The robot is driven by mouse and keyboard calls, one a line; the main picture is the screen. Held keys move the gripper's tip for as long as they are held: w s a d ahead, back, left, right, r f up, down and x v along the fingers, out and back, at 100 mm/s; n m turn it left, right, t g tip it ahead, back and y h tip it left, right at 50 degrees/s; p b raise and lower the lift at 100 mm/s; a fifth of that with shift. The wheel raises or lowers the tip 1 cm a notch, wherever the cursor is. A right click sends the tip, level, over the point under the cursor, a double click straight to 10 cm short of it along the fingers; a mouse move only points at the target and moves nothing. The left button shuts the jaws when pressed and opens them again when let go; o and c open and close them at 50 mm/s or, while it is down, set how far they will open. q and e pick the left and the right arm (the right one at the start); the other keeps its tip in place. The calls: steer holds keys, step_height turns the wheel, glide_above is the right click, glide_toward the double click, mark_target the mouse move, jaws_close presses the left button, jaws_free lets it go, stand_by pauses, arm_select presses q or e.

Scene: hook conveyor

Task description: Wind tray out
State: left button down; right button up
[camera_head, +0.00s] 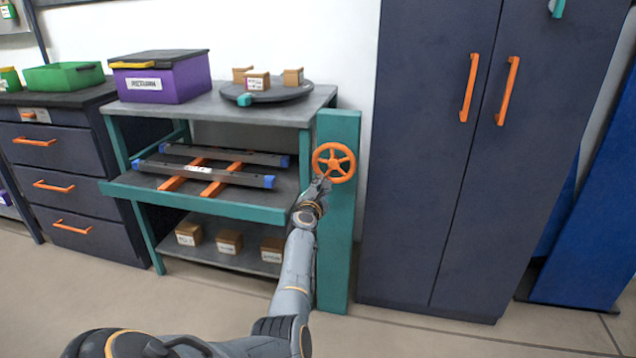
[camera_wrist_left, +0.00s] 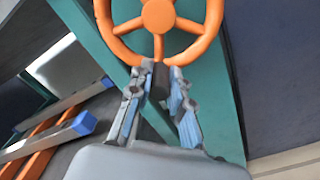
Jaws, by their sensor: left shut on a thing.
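An orange spoked handwheel (camera_head: 334,162) is mounted on a teal upright panel at the right end of a shelf unit. It also shows at the top of the left wrist view (camera_wrist_left: 157,16). My left gripper (camera_head: 320,183) is at the wheel's lower left rim. In the left wrist view its fingers (camera_wrist_left: 160,85) are closed around a dark handle peg (camera_wrist_left: 158,88) at the bottom of the rim. The tray (camera_head: 190,202), with a teal front edge, is at the unit's middle level. It carries dark bars with blue ends and orange strips. My right gripper is out of view.
The unit's top holds a purple box (camera_head: 160,78) and a round dark turntable (camera_head: 266,93) with small boxes. Several boxes sit on the lower shelf (camera_head: 230,256). A dark cabinet (camera_head: 450,150) stands right of the panel, a drawer unit (camera_head: 65,185) left. Floor in front is clear.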

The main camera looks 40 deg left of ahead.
mark_target(335, 182)
arm_select(q)
steer(key=shift+w+d+f+n+p, duration=0.15)
steer(key=shift+w+d+n, duration=0.25)
steer(key=shift+n, duration=0.65)
steer(key=shift+w+d+f+n+p, duration=0.15)
steer(key=shift+d+n, duration=0.4)
steer(key=shift+n, duration=0.45)
steer(key=shift+w+d+f+n+p, duration=0.1)
steer(key=shift+w+d+n, duration=0.3)
steer(key=shift+n, duration=0.65)
steer(key=c, duration=1.2)
jaws_free()
steer(key=shift+d, duration=0.1)
steer(key=shift+r, duration=0.1)
steer(key=shift+s, duration=0.15)
steer(key=v, duration=1.2)
